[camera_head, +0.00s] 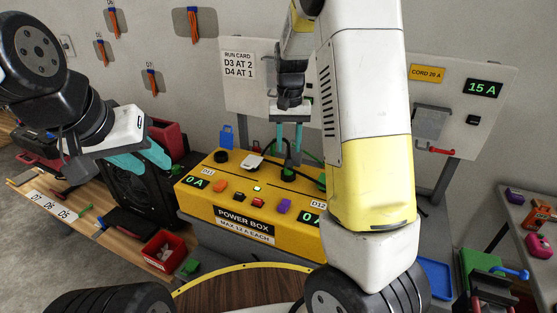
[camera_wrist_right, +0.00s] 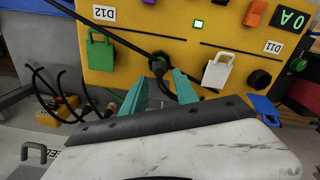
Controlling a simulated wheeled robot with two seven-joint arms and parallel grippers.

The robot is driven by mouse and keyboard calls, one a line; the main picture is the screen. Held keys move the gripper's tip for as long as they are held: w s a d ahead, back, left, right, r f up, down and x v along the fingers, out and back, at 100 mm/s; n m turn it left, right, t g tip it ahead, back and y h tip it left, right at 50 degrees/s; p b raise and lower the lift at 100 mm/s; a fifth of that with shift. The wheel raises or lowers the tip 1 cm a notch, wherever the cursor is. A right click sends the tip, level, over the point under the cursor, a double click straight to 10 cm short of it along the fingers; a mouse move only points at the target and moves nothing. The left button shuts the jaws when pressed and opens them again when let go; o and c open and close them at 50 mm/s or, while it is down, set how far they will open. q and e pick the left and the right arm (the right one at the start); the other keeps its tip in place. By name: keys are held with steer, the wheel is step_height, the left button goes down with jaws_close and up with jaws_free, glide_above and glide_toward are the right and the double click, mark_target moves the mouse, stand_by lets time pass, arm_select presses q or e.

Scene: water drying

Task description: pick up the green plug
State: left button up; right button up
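A small green object (camera_head: 189,267) lies beside the red bin in the head view; I cannot tell surely that it is the green plug. A smaller green piece (camera_head: 86,209) lies on the left bench. My right gripper (camera_head: 289,137) is over the back of the yellow power box (camera_head: 195,205). In the right wrist view its teal fingers (camera_wrist_right: 161,82) stand apart, either side of a black plug (camera_wrist_right: 158,64) with a black cable; firm contact is not visible. My left gripper (camera_head: 152,163) is open and empty, left of the box.
The red bin (camera_head: 163,250) stands by the box's left front. A green padlock (camera_wrist_right: 101,52) and a white padlock (camera_wrist_right: 217,72) sit on the box. My right arm hides the box's right end.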

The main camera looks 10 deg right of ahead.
mark_target(289, 164)
steer(key=shift+d+f, duration=0.1)
steer(key=shift+f, duration=1.25)
jaws_close()
stand_by(0.3)
